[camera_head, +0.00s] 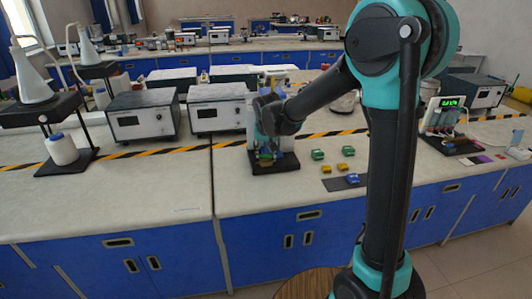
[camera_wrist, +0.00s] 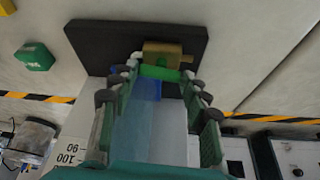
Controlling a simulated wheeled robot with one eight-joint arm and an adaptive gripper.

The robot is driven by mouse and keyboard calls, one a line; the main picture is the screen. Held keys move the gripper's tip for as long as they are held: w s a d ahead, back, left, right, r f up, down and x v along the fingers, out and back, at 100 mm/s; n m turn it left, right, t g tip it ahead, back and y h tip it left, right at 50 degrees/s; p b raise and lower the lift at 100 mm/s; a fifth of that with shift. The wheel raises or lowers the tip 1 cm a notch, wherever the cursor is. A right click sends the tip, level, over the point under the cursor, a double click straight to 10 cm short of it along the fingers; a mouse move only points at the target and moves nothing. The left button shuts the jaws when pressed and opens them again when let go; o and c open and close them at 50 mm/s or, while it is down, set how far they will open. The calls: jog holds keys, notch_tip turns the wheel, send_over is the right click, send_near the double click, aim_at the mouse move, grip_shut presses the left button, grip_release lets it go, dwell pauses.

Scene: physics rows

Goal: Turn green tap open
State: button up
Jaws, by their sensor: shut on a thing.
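The green tap (camera_wrist: 160,73) shows in the wrist view as a green bar in front of a brass body (camera_wrist: 165,50). My gripper (camera_wrist: 161,69) has its two fingers on either side of the green part and is shut on it. A blue part (camera_wrist: 147,90) lies just below it, between the fingers. The tap stands over a black base plate (camera_wrist: 88,45). In the head view my gripper (camera_head: 266,152) is low over the black base (camera_head: 283,165) on the bench. My wrist and fingers hide most of the tap there, so its handle angle is hard to tell.
White-fronted box instruments (camera_head: 217,115) stand behind to the left. A yellow-black stripe (camera_head: 180,149) crosses the bench. The bench front is clear.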

jog(key=shift+d+n+y, duration=0.1)
jog(key=shift+n+y, duration=0.3)
jog(key=shift+n, duration=0.6)
jog(key=o, duration=1.2)
jog(key=shift+c, duration=0.2)
jog(key=v, duration=1.2)
